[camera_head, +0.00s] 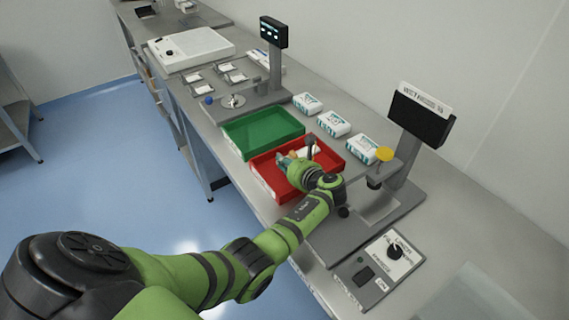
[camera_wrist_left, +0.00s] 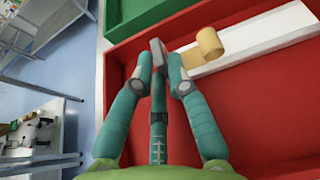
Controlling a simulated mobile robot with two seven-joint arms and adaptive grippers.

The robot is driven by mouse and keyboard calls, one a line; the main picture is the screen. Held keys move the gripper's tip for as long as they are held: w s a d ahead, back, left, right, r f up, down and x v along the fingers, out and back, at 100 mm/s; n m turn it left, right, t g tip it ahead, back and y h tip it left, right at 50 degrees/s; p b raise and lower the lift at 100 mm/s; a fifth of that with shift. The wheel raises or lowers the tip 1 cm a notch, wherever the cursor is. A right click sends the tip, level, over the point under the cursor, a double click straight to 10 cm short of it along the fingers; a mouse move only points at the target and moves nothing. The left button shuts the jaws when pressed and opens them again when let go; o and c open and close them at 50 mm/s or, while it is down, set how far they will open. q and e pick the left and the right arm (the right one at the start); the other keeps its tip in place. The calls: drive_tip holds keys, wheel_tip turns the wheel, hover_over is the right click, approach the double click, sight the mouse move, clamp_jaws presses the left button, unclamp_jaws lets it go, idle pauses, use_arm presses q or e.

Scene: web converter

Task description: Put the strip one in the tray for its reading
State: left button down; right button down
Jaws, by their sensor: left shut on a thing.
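My left gripper (camera_head: 291,163) is over the red tray (camera_head: 256,164), its fingers pointing toward the tray's left part. In the left wrist view its teal fingers (camera_wrist_left: 160,66) are closed together at the tips. A tan strip (camera_wrist_left: 209,44) with a curled end shows just right of the fingertips, its near end running toward them. The gripper is shut on it, though the fingers hide the gripped part. Behind the curl lies a white band (camera_wrist_left: 262,37) along the red tray. My right gripper is in neither view.
A green tray (camera_head: 262,131) stands just beyond the red one. Several white-and-teal packs (camera_head: 333,123) line the back. A dark display (camera_head: 421,115) on a post and a yellow knob (camera_head: 384,154) stand at right. A control box (camera_head: 379,271) sits in front.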

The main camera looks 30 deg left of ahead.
use_arm(q)
drive_tip(key=shift+s+f, duration=0.25)
drive_tip(key=shift+f, duration=0.25)
drive_tip(key=c, duration=1.2)
unclamp_jaws()
drive_tip(key=shift+s+d+f, duration=0.1)
drive_tip(key=shift+f, duration=0.1)
drive_tip(key=shift+r, duration=0.4)
drive_tip(key=shift+d+r+p, duration=0.15)
drive_tip(key=shift+d+p, duration=0.15)
drive_tip(key=shift+d, duration=0.05)
drive_tip(key=v, duration=0.7)
drive_tip(key=r+b+v, duration=0.1)
drive_tip(key=v, duration=0.3)
